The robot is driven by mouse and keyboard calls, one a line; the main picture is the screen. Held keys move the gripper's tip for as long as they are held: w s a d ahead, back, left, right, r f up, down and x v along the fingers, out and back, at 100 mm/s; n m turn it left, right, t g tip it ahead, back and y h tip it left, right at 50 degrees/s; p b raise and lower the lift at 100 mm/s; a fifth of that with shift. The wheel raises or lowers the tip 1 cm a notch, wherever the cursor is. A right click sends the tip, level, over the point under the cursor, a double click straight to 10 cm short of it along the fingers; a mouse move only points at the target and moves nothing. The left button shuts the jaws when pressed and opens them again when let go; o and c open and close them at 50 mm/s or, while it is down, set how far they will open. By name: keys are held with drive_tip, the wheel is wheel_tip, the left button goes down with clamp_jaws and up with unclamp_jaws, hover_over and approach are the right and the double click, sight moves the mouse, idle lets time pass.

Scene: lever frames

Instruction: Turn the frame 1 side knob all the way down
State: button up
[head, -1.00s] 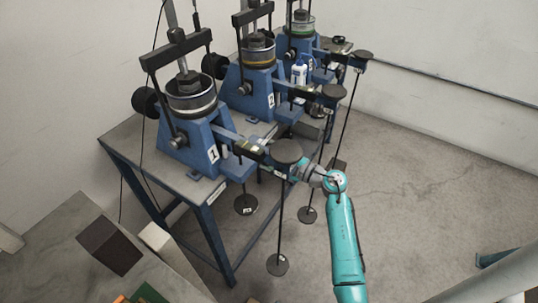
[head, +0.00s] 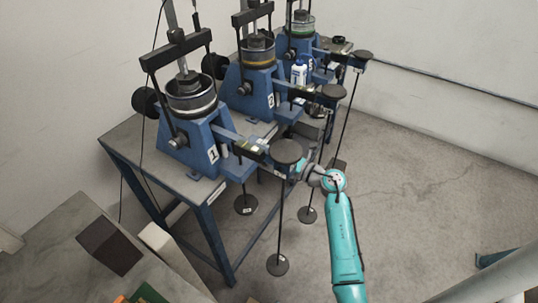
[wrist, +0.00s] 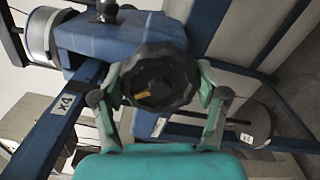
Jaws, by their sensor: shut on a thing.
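Frame 1 (head: 200,143) is the nearest blue lever frame, with a "1" label on its blue body. In the wrist view, a black lobed knob (wrist: 150,62) with a yellow mark on its face fills the middle. The yellow mark lies nearly level, slightly left of the knob's centre. My gripper (wrist: 160,84) is shut on the knob, with one finger at its left edge and one at its right. In the head view, my gripper (head: 301,169) is at the right end of frame 1, partly hidden by the round black plate (head: 286,151), and the knob cannot be made out.
Hanging rods with black discs (head: 278,265) are close to my arm. Two similar frames (head: 258,88) stand behind on the same table (head: 140,140). A white bottle (head: 299,72) stands among them. A bench with a dark block (head: 110,246) is at lower left.

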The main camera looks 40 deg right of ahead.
drive_tip(key=o, duration=1.6)
drive_tip(key=shift+w+a+n, duration=0.1)
drive_tip(key=shift+a+n, duration=0.05)
drive_tip(key=shift+n, duration=0.15)
drive_tip(key=shift+s+d, duration=0.25)
drive_tip(key=shift+s, duration=0.1)
drive_tip(key=v, duration=0.5)
drive_tip(key=shift+s, duration=0.2)
drive_tip(key=shift+s, duration=0.1)
